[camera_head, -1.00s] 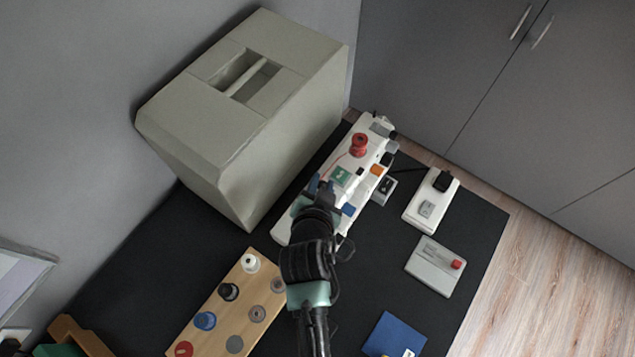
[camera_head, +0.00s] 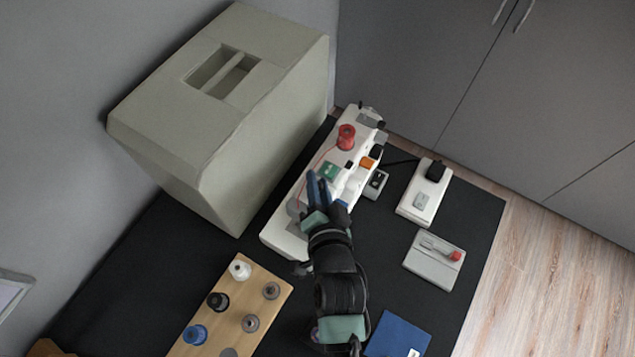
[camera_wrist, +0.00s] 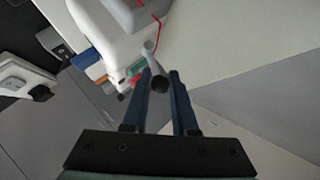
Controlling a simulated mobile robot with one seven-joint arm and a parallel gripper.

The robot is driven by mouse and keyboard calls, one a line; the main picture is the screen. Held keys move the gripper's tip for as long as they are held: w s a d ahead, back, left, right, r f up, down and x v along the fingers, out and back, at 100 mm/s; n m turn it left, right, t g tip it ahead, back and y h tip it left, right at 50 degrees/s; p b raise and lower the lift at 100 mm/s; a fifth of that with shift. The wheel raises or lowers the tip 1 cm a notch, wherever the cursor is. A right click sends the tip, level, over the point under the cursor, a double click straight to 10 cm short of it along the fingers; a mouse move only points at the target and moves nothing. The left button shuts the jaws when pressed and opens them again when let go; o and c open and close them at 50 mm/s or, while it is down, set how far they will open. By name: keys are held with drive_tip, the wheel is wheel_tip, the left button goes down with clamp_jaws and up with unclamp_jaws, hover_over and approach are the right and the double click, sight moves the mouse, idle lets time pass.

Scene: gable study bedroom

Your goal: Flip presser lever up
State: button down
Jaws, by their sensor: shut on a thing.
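The white sewing machine (camera_head: 283,236) lies across the middle of the black table in the head view. Its white body (camera_wrist: 112,32) fills the upper left of the wrist view. The presser lever (camera_wrist: 150,53) shows there as a short grey rod with a dark round end, reaching between my two blue fingers. My gripper (camera_wrist: 162,82) is shut on this lever near its dark end. In the head view my gripper (camera_head: 318,184) is over the machine's near half, and my fingers and wrist hide the lever.
A large grey-beige case (camera_head: 165,140) stands close on the left. A wooden spool board (camera_head: 217,325) lies in front. A power strip (camera_head: 417,205), a grey box with a red part (camera_head: 432,262) and a blue booklet (camera_head: 398,338) lie to the right.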

drive_tip(key=c, duration=0.7)
unclamp_jaws()
drive_tip(key=shift+s, duration=0.15)
drive_tip(key=b+v, duration=0.1)
drive_tip(key=v, duration=1.1)
drive_tip(key=shift+s+b, duration=0.35)
drive_tip(key=shift+r, duration=0.1)
